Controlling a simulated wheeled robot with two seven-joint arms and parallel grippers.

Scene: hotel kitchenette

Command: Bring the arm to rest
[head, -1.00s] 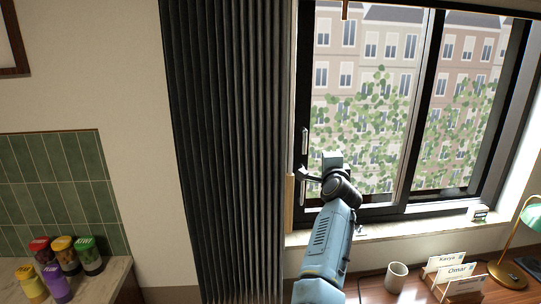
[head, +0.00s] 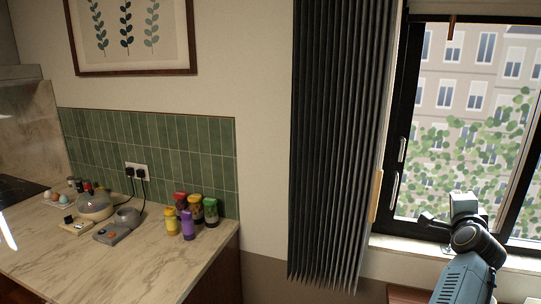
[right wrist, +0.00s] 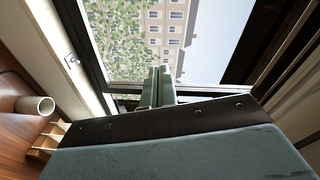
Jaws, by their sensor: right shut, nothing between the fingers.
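My right arm comes in at the lower right of the head view. Its gripper (head: 428,221) is in front of the window (head: 460,130), close to the lower left of the frame. In the right wrist view the two fingers (right wrist: 157,74) lie together, shut and empty, with the window behind them. From these frames I cannot tell whether the gripper touches the frame. My left gripper is not in view.
A dark pleated curtain (head: 340,140) hangs left of the window. The sill (head: 405,246) is below the gripper. A marble counter (head: 60,240) with several spice jars (head: 188,225) stands at left. A mug (right wrist: 38,106) stands on the desk (right wrist: 12,115) in the right wrist view.

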